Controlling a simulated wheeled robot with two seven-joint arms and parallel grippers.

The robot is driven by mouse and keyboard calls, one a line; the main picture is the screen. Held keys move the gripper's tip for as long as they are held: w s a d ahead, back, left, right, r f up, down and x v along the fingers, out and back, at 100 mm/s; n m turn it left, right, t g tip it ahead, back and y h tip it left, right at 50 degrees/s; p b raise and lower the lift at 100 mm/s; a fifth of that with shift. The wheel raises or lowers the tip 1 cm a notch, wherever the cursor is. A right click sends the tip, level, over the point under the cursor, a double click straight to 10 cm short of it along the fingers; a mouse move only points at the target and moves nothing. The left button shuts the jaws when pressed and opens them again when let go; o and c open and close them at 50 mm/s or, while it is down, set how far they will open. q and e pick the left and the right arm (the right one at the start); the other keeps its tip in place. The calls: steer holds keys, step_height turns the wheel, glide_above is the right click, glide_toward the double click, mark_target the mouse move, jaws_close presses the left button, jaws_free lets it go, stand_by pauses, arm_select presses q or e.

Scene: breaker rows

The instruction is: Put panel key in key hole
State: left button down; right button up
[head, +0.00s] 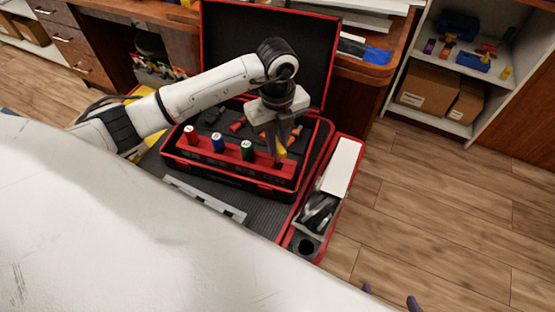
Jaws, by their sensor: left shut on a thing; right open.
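My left gripper (284,138) reaches down over the open red and black case (232,186). It is shut on a small yellow-orange piece (281,154) at the case's red front strip. Whether this is the panel key is not clear, and the fingers partly cover it. The piece seems to stand in or just above the strip; I cannot tell which. Beside it in the strip stand red (190,133), blue (218,142) and green (247,150) handles with white tops. I cannot make out a key hole. My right gripper (389,296) shows only its dark fingertips at the bottom edge, apart and empty.
The case's raised black lid (270,45) stands behind my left gripper. A red-edged side tray (340,168) with a white block and dark tools lies to the right. A shelf (468,130) with cardboard boxes stands at the far right. The wooden floor at right is clear.

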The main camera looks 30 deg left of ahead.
mark_target(278, 161)
arm_select(q)
steer(key=shift+f, duration=3)
steer(key=shift+f+b, duration=0.15)
steer(key=shift+b, duration=0.15)
steer(key=c, duration=1.7)
jaws_free()
step_height(278, 161, up, 12)
steer(key=shift+r+p, duration=0.2)
steer(key=shift+p, duration=0.45)
